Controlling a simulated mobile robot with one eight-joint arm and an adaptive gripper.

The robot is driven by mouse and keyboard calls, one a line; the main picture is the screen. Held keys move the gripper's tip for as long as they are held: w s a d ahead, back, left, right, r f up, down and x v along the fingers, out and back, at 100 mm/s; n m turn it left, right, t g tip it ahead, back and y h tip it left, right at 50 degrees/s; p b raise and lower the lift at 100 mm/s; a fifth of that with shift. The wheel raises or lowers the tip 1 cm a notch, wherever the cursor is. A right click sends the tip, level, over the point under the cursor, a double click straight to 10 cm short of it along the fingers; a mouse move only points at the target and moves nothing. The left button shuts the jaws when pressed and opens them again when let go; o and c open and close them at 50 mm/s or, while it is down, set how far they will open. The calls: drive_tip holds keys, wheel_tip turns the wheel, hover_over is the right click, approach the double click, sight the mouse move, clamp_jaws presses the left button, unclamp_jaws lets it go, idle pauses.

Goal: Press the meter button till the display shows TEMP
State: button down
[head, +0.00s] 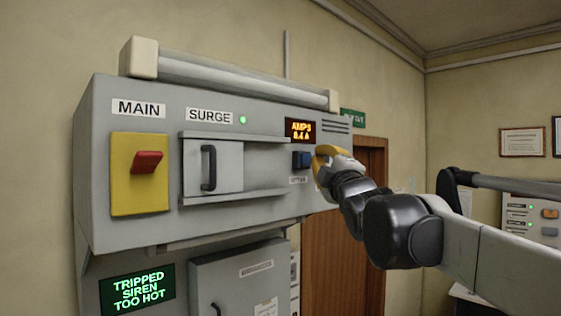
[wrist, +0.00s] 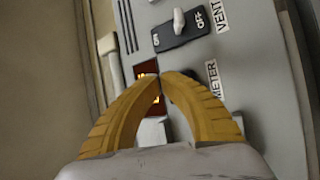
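The meter display (head: 300,131) on the grey console glows orange and reads AMPS with a value that looks like 8.4 A. The dark blue meter button (head: 302,160) is below it, above a small label. My gripper (head: 317,157) has yellow fingers and is just right of the button; I cannot tell whether it touches. In the wrist view the fingertips of my gripper (wrist: 160,76) meet with nothing between the tips. They cover part of the display (wrist: 146,71). The METER label (wrist: 212,79) is right of them. The button is not clear there.
The console also has a red MAIN lever (head: 146,162) on a yellow plate, a SURGE door (head: 213,166) between rails, and a green-lettered screen (head: 138,289) reading TRIPPED SIREN TOO HOT.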

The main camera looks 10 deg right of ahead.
drive_tip(key=shift+w+a, duration=0.1)
idle(0.7)
drive_tip(key=shift+w+a, duration=0.2)
drive_tip(key=shift+w, duration=0.1)
drive_tip(key=shift+w+a, duration=0.2)
drive_tip(key=shift+w, duration=0.05)
idle(0.8)
idle(0.4)
drive_tip(key=shift+s+d, duration=0.45)
drive_tip(key=shift+s, duration=0.2)
drive_tip(key=s+d, duration=0.1)
drive_tip(key=s, duration=0.1)
drive_tip(key=s+d, duration=0.2)
drive_tip(key=shift+p, duration=0.4)
idle(0.3)
